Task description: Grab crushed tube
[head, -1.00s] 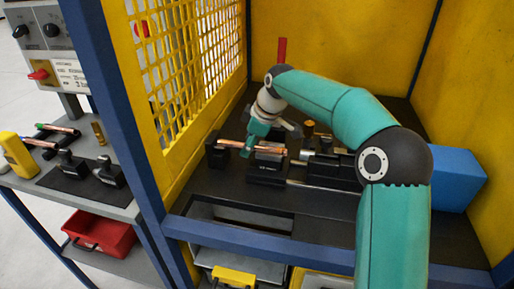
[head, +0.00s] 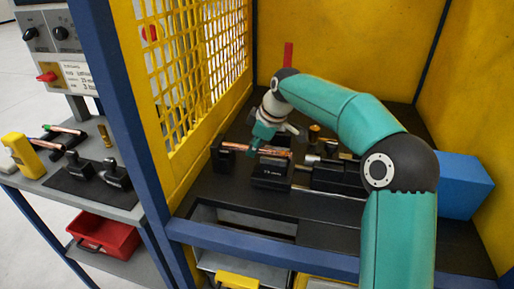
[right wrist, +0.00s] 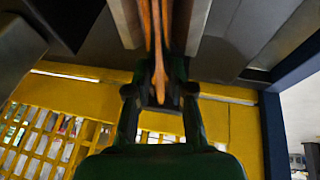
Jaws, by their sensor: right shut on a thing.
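The copper tube (head: 277,154) lies across the dark fixture inside the yellow enclosure, from a black block on the left to the black block (head: 271,174) in the middle. My right gripper (head: 254,146) reaches down onto the tube between these blocks and is shut on it. In the right wrist view the orange-brown tube (right wrist: 157,40) runs down between the dark fingers of the right gripper (right wrist: 160,92). Its lower end looks narrowed and split. The gripper covers part of the tube in the head view. My left gripper is not in view.
Yellow mesh (head: 195,70) stands left of the fixture and a blue box (head: 465,186) at right. A blue frame beam (head: 270,243) crosses the front. Outside, a grey side table holds black holders (head: 113,177) and a yellow device (head: 22,157); a red bin (head: 103,236) sits below.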

